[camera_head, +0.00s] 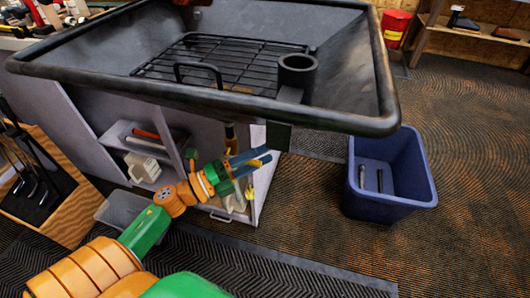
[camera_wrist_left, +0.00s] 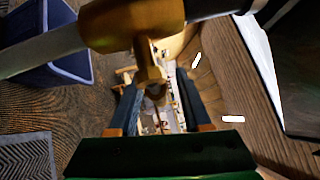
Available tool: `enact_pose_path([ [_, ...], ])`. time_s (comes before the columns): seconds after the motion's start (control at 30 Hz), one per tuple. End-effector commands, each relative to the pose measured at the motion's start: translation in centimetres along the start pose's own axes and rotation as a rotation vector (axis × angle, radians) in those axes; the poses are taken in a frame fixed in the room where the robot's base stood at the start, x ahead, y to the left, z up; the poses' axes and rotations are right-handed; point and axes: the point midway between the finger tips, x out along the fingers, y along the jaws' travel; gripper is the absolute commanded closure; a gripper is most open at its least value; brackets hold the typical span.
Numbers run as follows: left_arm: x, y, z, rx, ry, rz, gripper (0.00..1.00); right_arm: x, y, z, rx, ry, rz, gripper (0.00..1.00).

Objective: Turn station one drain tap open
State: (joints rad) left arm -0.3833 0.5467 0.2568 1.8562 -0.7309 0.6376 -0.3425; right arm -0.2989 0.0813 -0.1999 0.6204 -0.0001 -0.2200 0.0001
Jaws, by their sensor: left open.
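The brass drain tap (camera_wrist_left: 115,24) shows large at the top of the left wrist view, fixed on a pale pipe. Its brass lever (camera_wrist_left: 148,68) points down the picture toward the space between my fingers. In the head view only a small brass part (camera_head: 229,134) shows below the station's black basin (camera_head: 345,120). My left gripper (camera_head: 262,160) is open beside the open cabinet, under the basin rim. In the left wrist view its fingers (camera_wrist_left: 157,95) stand on either side of the lever's lower end; I cannot tell whether they touch it. My right gripper is not in view.
The basin rim overhangs my left gripper. A blue bin (camera_head: 360,205) stands on the floor to the right. A cabinet shelf (camera_head: 125,135) with several items is at the left, above a clear tub (camera_head: 118,212). A wooden club rack (camera_head: 70,215) stands far left.

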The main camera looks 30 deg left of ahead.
Motion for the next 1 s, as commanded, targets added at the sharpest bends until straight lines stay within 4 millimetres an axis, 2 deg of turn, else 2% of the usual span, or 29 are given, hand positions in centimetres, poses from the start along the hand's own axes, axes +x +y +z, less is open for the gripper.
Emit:
enact_pose_path([
  [0.1, 0.71, -0.02, 0.0, 0.0, 0.0, 0.0, 0.52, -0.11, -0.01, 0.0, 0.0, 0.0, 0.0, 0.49],
  [0.27, 0.73, 0.05, 0.0, -0.001, -0.001, 0.001, 0.52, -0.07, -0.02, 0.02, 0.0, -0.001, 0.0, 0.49],
  [0.3, 0.72, 0.05, 0.0, -0.001, -0.001, 0.001, 0.54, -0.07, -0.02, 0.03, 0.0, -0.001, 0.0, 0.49],
  [0.47, 0.71, 0.06, 0.01, -0.001, -0.001, 0.001, 0.97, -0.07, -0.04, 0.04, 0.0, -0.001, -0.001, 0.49],
  [0.5, 0.71, 0.06, 0.01, -0.001, -0.001, 0.001, 1.0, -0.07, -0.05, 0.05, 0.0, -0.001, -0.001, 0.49],
  [1.0, 0.7, 0.06, 0.02, -0.002, -0.002, 0.001, 1.0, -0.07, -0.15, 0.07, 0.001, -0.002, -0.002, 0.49],
])
